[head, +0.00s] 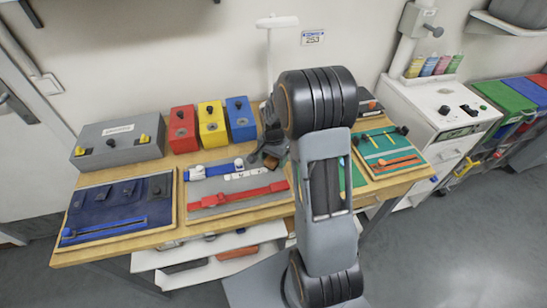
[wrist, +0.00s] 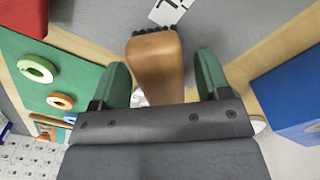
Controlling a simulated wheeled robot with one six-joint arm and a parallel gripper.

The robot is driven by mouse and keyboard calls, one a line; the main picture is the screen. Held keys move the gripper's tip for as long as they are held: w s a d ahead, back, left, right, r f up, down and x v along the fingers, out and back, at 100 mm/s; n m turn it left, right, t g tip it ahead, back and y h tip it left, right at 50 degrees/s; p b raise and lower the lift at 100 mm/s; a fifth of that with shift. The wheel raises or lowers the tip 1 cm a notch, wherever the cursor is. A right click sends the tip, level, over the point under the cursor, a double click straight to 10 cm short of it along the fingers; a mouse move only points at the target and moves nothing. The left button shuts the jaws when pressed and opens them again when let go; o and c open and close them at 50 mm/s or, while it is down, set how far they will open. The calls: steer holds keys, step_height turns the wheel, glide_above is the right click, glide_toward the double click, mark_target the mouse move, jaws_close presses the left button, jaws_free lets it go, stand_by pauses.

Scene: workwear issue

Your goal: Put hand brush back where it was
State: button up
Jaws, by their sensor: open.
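The hand brush (wrist: 155,58) has a brown wooden body with dark bristles at its far end. In the wrist view it lies between the two green fingers of my gripper (wrist: 163,76), with a small gap on each side. The jaws are open. In the head view my gripper (head: 268,148) is low over the back of the bench, right of the blue box, and a small brown part, probably the brush (head: 270,161), shows below it. My arm hides some of the bench there. I cannot tell whether the brush rests fully on the surface.
Blue (head: 240,118), yellow (head: 212,124) and red (head: 182,128) boxes stand left of my gripper. A grey mat (head: 200,205) holds red and blue tools in front. A navy mat (head: 90,215) lies left, a green mat (head: 375,145) right. The blue box (wrist: 290,95) is close in the wrist view.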

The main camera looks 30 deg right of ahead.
step_height(320, 180, up, 12)
steer(key=s+a+r+n+t, duration=0.2)
steer(key=s+a+n, duration=0.2)
steer(key=s, duration=0.4)
steer(key=s+a+r+n+t, duration=0.2)
steer(key=s+a+r+n, duration=0.1)
steer(key=s+a+n, duration=0.2)
steer(key=shift+s+a+r+n+b, duration=0.15)
steer(key=shift+s+r+n+b, duration=0.2)
steer(key=shift+s+n, duration=1)
steer(key=shift+s, duration=0.15)
